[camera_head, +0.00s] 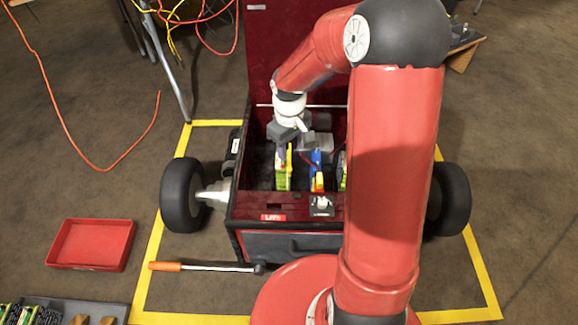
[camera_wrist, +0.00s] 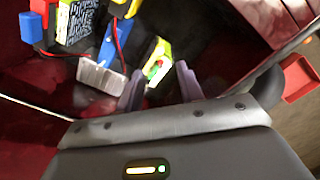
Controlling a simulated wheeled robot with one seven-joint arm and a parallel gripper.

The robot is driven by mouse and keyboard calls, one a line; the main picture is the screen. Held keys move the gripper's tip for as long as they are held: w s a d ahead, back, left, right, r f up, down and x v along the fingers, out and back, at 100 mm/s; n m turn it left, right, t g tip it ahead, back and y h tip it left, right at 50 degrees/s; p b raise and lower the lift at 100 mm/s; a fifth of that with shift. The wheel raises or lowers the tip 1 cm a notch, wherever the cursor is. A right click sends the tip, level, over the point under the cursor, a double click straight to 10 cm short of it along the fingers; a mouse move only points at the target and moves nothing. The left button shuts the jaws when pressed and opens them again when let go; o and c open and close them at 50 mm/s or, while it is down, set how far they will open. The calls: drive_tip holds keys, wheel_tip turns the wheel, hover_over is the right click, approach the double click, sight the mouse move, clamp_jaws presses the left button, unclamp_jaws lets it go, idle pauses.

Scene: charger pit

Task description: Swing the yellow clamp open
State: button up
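An upright yellow piece (camera_head: 284,178) stands inside the dark red wheeled box (camera_head: 249,212). In the wrist view the yellow piece (camera_wrist: 158,58) carries green and red marks and lies just beyond the gap between my fingers. I cannot tell for certain that it is the clamp. My gripper (camera_head: 283,155) is down in the box, at the top of this piece. In the wrist view my gripper (camera_wrist: 160,86) is open, its two fingers apart. I cannot tell whether a finger touches the yellow piece.
A blue upright part (camera_head: 316,158) stands to the right in the box; a black labelled block (camera_wrist: 76,22) shows in the wrist view. The box's raised red lid (camera_head: 262,50) is behind. A red tray (camera_head: 90,244) and an orange-handled bar (camera_head: 166,266) lie on the floor.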

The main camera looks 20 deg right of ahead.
sight(289, 168)
wheel_tip(289, 168, down, 8)
drive_tip(key=shift+r+b, duration=0.15)
drive_tip(key=shift+b, duration=0.75)
drive_tip(key=shift+c, duration=0.5)
clamp_jaws()
